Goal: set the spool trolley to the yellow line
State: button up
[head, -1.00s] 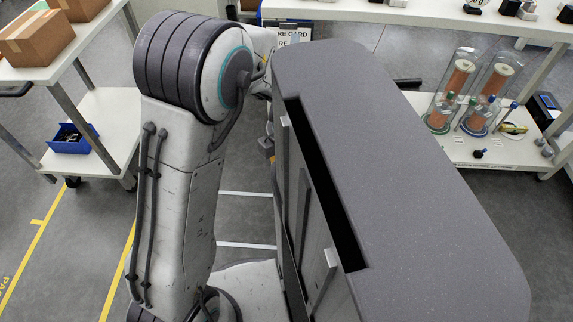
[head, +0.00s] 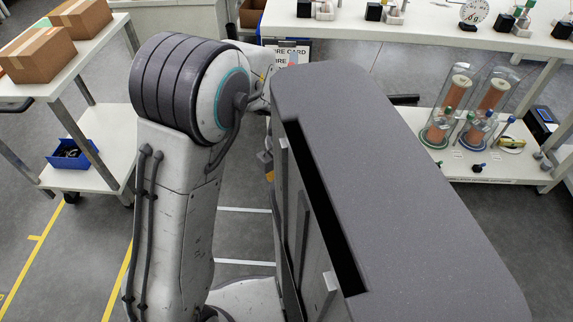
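On the right stands a low white deck (head: 455,170) carrying two copper-coloured spools (head: 494,95) in clear tubes, one on a green base and one on a blue base. It looks like the spool trolley, but a grey body part of mine covers its left side. A black bar (head: 404,99) shows at its far left and may be its handle. Yellow floor lines (head: 118,278) run at the lower left, far from this deck. My arm stands in the middle left. Its far end goes behind the grey part, so my gripper is hidden.
A white trolley (head: 108,166) at left carries cardboard boxes (head: 36,55) above and a blue bin (head: 72,153) below. A long white table (head: 420,28) with small devices crosses the back. White floor lines (head: 243,210) lie beside my arm. Grey floor between is clear.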

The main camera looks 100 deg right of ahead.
notch_tip(320, 180, up, 11)
jog(key=shift+r, duration=0.1)
dwell(0.4)
dwell(0.7)
jog(key=w+d+r, duration=0.2)
jog(key=w, duration=2.4)
jog(key=w+a+h, duration=0.1)
jog(key=w+a, duration=0.5)
jog(key=w, duration=0.3)
jog(key=w+a+n+t, duration=0.1)
jog(key=w+a, duration=0.3)
jog(key=a, duration=0.3)
jog(key=w+a+t, duration=0.1)
jog(key=w+a, duration=0.3)
jog(key=a, duration=0.2)
jog(key=a+f+y, duration=0.1)
jog(key=a+f, duration=0.1)
jog(key=a, duration=1)
notch_tip(320, 180, up, 17)
jog(key=s+t+p, duration=0.1)
jog(key=p, duration=1.4)
jog(key=shift+s+a+f, duration=0.15)
jog(key=shift+s+a, duration=0.05)
